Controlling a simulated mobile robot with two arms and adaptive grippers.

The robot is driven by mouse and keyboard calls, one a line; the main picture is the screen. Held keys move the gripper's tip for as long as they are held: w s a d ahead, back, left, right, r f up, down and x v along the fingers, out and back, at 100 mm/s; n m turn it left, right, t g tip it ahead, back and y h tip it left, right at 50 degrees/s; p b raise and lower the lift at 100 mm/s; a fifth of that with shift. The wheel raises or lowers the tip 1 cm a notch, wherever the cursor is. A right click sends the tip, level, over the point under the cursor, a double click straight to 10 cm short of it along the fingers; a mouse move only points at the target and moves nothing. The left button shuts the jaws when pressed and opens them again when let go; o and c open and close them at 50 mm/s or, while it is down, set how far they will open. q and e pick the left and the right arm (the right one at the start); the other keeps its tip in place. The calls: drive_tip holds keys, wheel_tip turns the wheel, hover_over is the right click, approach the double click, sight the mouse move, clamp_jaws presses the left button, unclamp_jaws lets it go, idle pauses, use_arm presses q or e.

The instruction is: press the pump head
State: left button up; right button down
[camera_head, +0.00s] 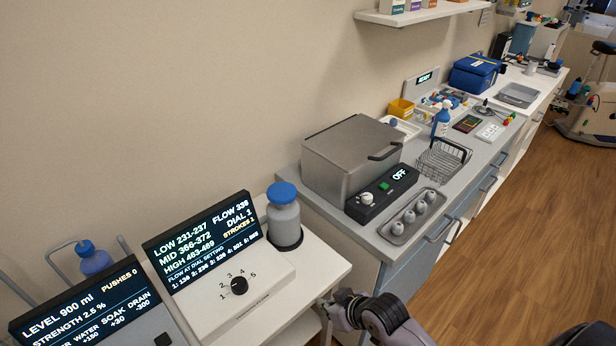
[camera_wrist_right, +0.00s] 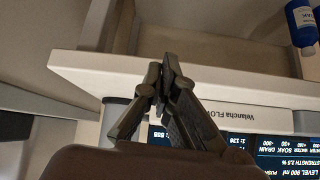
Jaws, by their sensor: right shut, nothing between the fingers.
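In front of that display is a black dial knob (camera_head: 239,286). Another blue-topped bottle (camera_head: 95,259) stands at the left behind a display reading LEVEL 900 ml and PUSHES 0. My right gripper (camera_head: 332,303) is low by the counter's right front edge, apart from the pump head. The right wrist view shows its fingers (camera_wrist_right: 166,78) shut and empty. My left gripper is not in view.
A grey lidded box (camera_head: 350,160) and a switch panel reading OFF (camera_head: 381,194) stand on the grey counter to the right. Above the pump head there is free room.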

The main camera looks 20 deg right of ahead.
drive_tip(key=w+d+r+t+y, duration=0.1)
drive_tip(key=w+r, duration=0.3)
drive_tip(key=r, duration=0.4)
drive_tip(key=w+d+r+t+y, duration=0.1)
drive_tip(key=w+d+r+t, duration=0.1)
drive_tip(key=w+r, duration=0.3)
drive_tip(key=w+d+r+t+y+p, duration=0.1)
drive_tip(key=w+r+t, duration=0.3)
drive_tip(key=r, duration=0.9)
drive_tip(key=shift+w+d+r+n, duration=0.2)
drive_tip(key=shift+w+n, duration=0.1)
drive_tip(key=shift+w, duration=0.45)
drive_tip(key=p, duration=0.3)
hover_over(291, 193)
drive_tip(key=shift+w+d+f, duration=0.1)
drive_tip(key=shift+w+f, duration=0.1)
drive_tip(key=shift+f, duration=0.75)
wheel_tip(291, 193, down, 3)
drive_tip(key=shift+s, duration=0.15)
drive_tip(key=shift+f, duration=0.6)
drive_tip(key=shift+f, duration=0.1)
